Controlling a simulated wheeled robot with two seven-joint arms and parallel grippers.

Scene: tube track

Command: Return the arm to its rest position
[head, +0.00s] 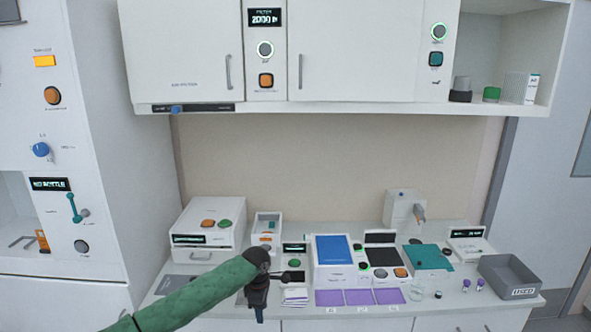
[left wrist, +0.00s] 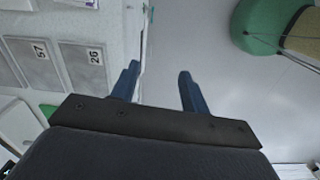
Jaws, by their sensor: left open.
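My left arm in its green sleeve comes in from the lower left of the head view. Its left gripper (head: 258,308) hangs at the front edge of the bench, left of the purple mats. In the left wrist view the two blue fingers of the left gripper (left wrist: 160,88) stand apart with nothing between them. My right gripper is in neither view.
The bench (head: 180,272) carries several devices, a blue panel (head: 333,249), purple mats (head: 345,297) and a grey USED bin (head: 509,276). White cabinets (head: 185,55) hang above. A tall white unit (head: 95,130) stands at left.

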